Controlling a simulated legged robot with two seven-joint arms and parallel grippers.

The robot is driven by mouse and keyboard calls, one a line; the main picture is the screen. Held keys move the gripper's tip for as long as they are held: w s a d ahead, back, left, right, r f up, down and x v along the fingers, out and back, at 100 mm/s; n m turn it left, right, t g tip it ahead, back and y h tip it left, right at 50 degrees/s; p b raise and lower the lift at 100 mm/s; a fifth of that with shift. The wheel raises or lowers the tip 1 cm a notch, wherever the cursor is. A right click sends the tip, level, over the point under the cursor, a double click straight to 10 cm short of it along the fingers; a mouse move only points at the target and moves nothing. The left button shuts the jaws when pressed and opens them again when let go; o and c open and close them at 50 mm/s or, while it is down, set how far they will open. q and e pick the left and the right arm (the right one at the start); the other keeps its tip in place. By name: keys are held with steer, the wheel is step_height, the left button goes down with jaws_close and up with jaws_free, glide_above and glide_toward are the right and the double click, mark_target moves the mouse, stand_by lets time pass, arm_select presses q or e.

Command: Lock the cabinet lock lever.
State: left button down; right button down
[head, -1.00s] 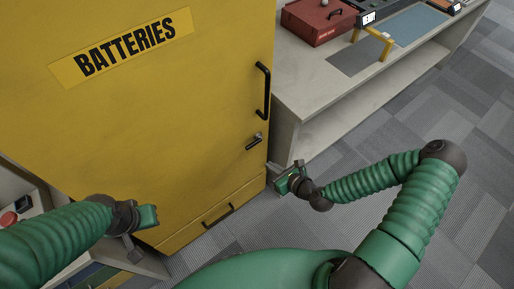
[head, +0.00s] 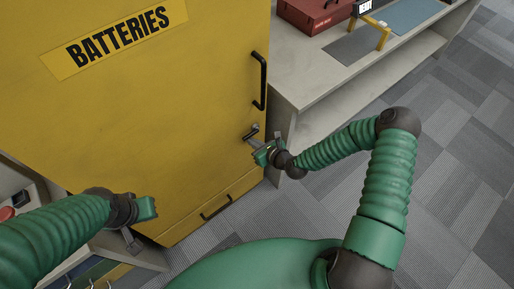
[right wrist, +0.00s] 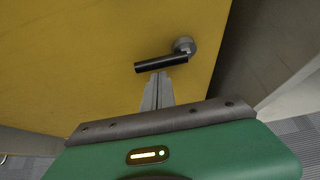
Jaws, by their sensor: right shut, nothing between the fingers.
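The yellow cabinet (head: 120,110) carries a BATTERIES label and fills the left half of the head view. Its lock lever (head: 250,132) is a short dark bar on a silver round base, below the black door handle. In the right wrist view the lever (right wrist: 157,63) points left and slightly down from its base. My right gripper (head: 257,146) is just below the lever; its shut, empty fingers (right wrist: 158,80) point at the bar's underside. I cannot tell whether they touch it. My left gripper (head: 150,208) is at the lower left, away from the lever; its fingers do not show clearly.
The long black door handle (head: 260,80) is above the lever. A drawer handle (head: 216,207) is low on the cabinet. A grey workbench (head: 300,75) with a red case (head: 312,14) stands right of the cabinet. Carpeted floor (head: 470,170) is open at the right.

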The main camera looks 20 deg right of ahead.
steer(key=shift+r, duration=0.2)
steer(key=shift+w, duration=0.1)
